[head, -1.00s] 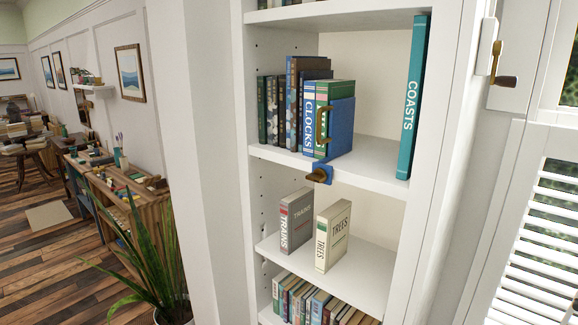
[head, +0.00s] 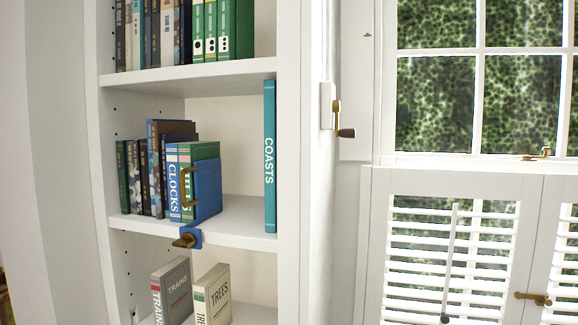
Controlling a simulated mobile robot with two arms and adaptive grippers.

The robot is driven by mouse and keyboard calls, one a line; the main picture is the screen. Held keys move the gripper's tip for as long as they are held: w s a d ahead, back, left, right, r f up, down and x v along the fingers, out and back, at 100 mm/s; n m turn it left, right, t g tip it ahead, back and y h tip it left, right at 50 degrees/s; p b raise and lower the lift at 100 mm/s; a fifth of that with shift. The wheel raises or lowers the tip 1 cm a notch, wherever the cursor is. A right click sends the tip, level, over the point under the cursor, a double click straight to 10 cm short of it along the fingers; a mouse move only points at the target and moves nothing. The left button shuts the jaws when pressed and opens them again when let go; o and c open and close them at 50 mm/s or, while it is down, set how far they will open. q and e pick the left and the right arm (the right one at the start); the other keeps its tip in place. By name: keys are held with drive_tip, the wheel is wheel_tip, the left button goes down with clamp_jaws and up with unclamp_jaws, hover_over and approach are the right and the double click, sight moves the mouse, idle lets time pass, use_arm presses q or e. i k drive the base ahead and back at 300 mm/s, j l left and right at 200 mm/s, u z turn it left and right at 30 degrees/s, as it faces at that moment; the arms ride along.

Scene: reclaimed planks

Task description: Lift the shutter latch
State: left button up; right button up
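The white louvered shutters (head: 375,235) stand below the window at the right of the head view. A small brass latch (head: 533,299) lies roughly level across the stiles where two shutter panels meet, near the lower right corner. The panels look closed, with foliage showing between the slats. A thin white tilt rod (head: 449,262) hangs in front of the left panel's slats. Neither of my grippers is in view.
A white bookcase (head: 288,190) fills the left, with a blue bookend (head: 207,190) and a teal book (head: 270,157). A brass crank (head: 340,118) with a dark knob sticks out from the wall beside the window. Another brass catch (head: 538,155) sits on the window sill rail.

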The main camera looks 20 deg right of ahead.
sight(548, 302)
drive_tip(key=z, duration=0.95)
